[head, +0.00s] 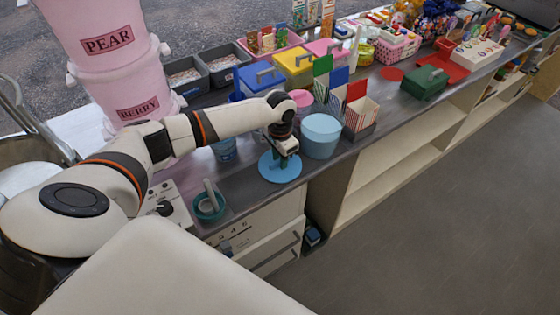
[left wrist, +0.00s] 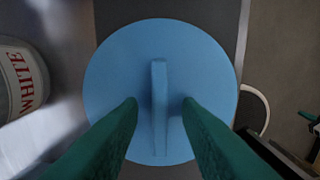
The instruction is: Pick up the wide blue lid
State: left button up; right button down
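The wide blue lid (head: 269,174) is a flat round disc near the front edge of the grey counter, left of a light blue tub (head: 321,136). In the left wrist view the lid (left wrist: 115,75) fills the middle, with an upright bar handle (left wrist: 159,95) across its centre. My left gripper (head: 284,160) points down over the lid. In the left wrist view its green fingers (left wrist: 159,104) stand open, one on each side of the handle, with a gap on both sides. My right gripper is not in view.
A teal container (head: 209,207) stands left of the lid. Blue, yellow and pink lidded boxes (head: 259,80) stand behind, with a striped carton (head: 360,114) to the right. A white tub with red lettering (left wrist: 20,80) is at the left wrist view's left edge.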

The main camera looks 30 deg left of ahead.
pick_arm(q)
grip_shut()
jog(key=shift+r, duration=0.15)
